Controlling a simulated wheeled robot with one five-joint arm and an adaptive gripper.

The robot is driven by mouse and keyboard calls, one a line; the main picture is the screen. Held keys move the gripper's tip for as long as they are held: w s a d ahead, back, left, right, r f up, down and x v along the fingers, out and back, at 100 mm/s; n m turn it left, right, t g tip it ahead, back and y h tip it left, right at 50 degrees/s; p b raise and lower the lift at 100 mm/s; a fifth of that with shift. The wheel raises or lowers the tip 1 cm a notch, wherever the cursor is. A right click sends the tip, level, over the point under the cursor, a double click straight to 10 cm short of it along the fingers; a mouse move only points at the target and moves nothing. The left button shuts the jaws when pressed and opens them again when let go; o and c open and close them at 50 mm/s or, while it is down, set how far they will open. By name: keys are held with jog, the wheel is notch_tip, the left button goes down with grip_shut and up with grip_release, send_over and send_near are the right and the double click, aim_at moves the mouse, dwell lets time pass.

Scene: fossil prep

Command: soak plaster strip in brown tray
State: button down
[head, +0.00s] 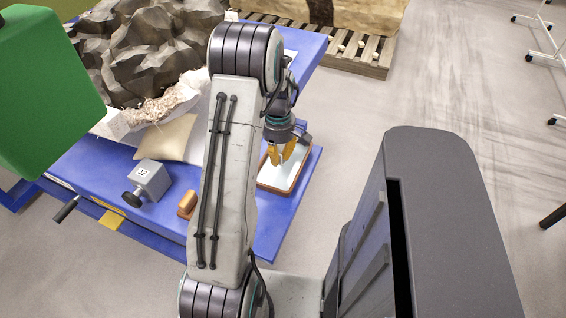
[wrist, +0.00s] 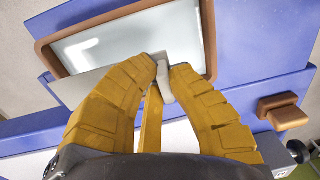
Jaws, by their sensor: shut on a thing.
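The brown tray (head: 262,186) sits near the right edge of the blue table, with a pale, whitish surface inside its brown rim. It also shows in the wrist view (wrist: 42,55), ahead of my fingers. My gripper (head: 283,158), with yellow fingers, points down over the tray. In the wrist view my gripper (wrist: 164,75) is shut on a pale grey-white plaster strip (wrist: 75,88), which spreads left across the tray's near side. The fingers hide part of the strip. I cannot tell whether it touches the surface inside.
The blue table (head: 100,172) also bears a large dark rock (head: 145,50), a beige cushion (head: 168,138), a grey box marked 32 (head: 153,177) and a small brown block (head: 187,204). A wooden pallet (head: 330,48) lies behind.

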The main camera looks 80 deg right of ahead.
jog(key=shift+r+p, duration=1.85)
jog(key=shift+r, duration=0.7)
